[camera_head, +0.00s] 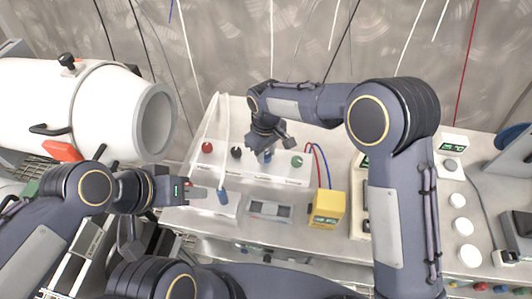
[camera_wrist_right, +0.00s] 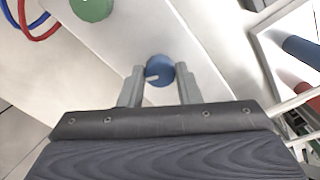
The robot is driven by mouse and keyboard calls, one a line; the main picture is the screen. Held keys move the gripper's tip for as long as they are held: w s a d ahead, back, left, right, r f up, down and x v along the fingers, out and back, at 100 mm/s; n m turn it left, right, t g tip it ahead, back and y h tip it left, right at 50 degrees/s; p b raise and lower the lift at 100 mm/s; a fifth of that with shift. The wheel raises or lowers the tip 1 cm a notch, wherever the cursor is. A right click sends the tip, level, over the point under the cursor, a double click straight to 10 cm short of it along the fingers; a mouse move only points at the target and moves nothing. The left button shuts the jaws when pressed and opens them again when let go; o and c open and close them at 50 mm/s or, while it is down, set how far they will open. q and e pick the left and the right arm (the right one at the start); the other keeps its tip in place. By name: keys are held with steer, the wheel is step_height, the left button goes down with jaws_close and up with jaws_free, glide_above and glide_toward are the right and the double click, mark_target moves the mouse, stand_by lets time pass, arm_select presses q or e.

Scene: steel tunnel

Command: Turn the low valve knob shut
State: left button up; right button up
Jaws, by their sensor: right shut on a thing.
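A row of valve knobs stands on the sloped white panel: a red knob (camera_head: 207,147), a black knob (camera_head: 236,152), a blue knob (camera_wrist_right: 160,70) and a green knob (camera_head: 297,161). The green knob also shows in the right wrist view (camera_wrist_right: 92,8). I cannot read which knob is labelled low. My right gripper (camera_wrist_right: 159,84) is shut on the blue knob, one finger on each side. The knob carries a pale pointer mark. In the head view my right gripper (camera_head: 268,146) partly hides it. My left gripper (camera_head: 190,191) is at the bench's left; its fingers are unclear.
A blue-handled item (camera_head: 222,197) lies near my left gripper. A yellow box (camera_head: 327,208) with red and blue cables stands in front of the panel, beside a grey instrument (camera_head: 269,209). A large white cylinder (camera_head: 105,105) is at the left.

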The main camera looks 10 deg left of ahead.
mark_target(267, 155)
steer(key=n, duration=0.4)
steer(key=shift+n, duration=0.3)
steer(key=shift+b, duration=0.3)
steer(key=o, duration=1)
steer(key=shift+c, duration=0.2)
steer(key=shift+r+b, duration=0.3)
steer(key=shift+r, duration=3.65)
